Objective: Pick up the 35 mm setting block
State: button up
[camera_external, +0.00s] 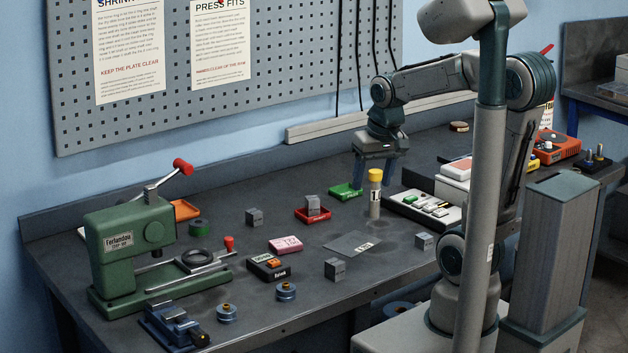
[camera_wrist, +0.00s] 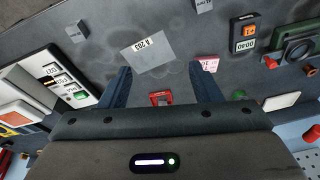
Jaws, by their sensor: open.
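Several grey blocks that could be the setting block stand on the bench; I cannot read a 35 mm marking on any. One grey block (camera_external: 313,204) sits in a small red tray (camera_external: 327,216). Others stand bare on the bench: one at left (camera_external: 254,217), one near the front (camera_external: 335,270) and one at right (camera_external: 424,241). In the wrist view a grey block (camera_wrist: 76,33) is at upper left and another (camera_wrist: 204,5) at the top edge. My gripper (camera_external: 373,181) is open, fingers down, above the back of the bench by the green tray (camera_external: 344,192). The wrist view shows nothing between its fingers (camera_wrist: 160,71).
A grey plate (camera_external: 349,244) lies flat mid-bench. A green press (camera_external: 130,250) stands at left; a pegboard wall (camera_external: 300,60) rises behind.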

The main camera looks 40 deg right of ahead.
jog(key=w+a+r+m, duration=0.1)
jog(key=w+r+m, duration=0.25)
jog(key=w, duration=0.65)
jog(key=m+g+p, duration=0.3)
jog(key=m+p, duration=0.1)
jog(key=m, duration=0.8)
send_over(254, 211)
notch_tip(254, 211, down, 9)
jog(key=shift+n, duration=0.25)
jog(key=f, duration=0.5)
jog(key=f+p, duration=0.1)
jog(key=f, duration=0.2)
jog(key=shift+s+a, duration=0.15)
jog(key=shift+s, duration=0.2)
jog(key=shift+w+f+p, duration=0.15)
jog(key=shift+f+p, duration=0.4)
jog(key=shift+f, duration=0.8)
jog(key=shift+w+f+p, duration=0.15)
jog(key=shift+f+p, duration=0.4)
jog(key=shift+f, duration=0.75)
grip_shut()
